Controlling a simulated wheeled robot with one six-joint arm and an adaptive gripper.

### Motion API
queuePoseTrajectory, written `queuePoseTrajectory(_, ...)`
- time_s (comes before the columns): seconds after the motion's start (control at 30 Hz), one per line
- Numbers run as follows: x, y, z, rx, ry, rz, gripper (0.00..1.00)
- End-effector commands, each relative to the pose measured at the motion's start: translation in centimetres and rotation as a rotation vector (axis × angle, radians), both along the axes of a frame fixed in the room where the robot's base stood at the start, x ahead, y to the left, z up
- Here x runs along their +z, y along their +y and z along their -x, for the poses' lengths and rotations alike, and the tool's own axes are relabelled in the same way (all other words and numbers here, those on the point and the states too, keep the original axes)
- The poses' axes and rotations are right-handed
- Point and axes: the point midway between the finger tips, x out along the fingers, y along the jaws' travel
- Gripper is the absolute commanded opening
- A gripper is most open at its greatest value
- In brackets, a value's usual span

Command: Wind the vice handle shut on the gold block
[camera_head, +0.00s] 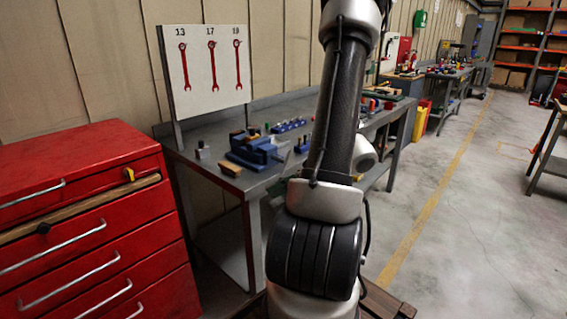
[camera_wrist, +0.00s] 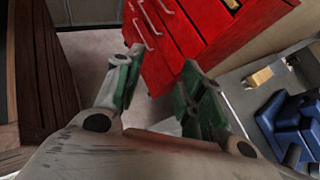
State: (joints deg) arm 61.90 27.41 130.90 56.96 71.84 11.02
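The blue vice (camera_head: 252,152) sits on the grey workbench (camera_head: 200,163) near its front left part. It also shows at the right edge of the wrist view (camera_wrist: 291,125), partly cut off. Small tan-gold pieces lie around the vice; one block (camera_head: 230,168) is at the bench's front edge, and a tan block also shows in the wrist view (camera_wrist: 262,76). I cannot tell which is the gold block, or make out the vice handle clearly. My gripper (camera_wrist: 160,68) has its green-padded fingers spread, with nothing between them, apart from the vice. It is not visible in the head view.
A red drawer cabinet (camera_head: 90,200) stands left of the bench and shows beyond my fingers in the wrist view (camera_wrist: 185,35). A board with red wrenches (camera_head: 207,70) stands behind the bench. Small blue holders (camera_head: 289,126) are right of the vice.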

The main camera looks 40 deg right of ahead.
Motion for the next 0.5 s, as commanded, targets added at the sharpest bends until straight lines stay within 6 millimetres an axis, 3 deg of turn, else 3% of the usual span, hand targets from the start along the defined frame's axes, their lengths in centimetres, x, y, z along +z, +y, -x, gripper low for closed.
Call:
queuePoseTrajectory(0.2, -2.6, -10.4, -6.0, -0.643, -0.09, -0.444, 0.39)
queuePoseTrajectory(0.3, -2.4, -14.7, -7.5, -0.819, -0.155, -0.571, 0.39)
queuePoseTrajectory(0.4, -1.7, -17.0, -8.4, -0.902, -0.203, -0.64, 0.39)
queuePoseTrajectory(0.5, -1.4, -17.8, -9.1, -0.928, -0.22, -0.665, 0.39)
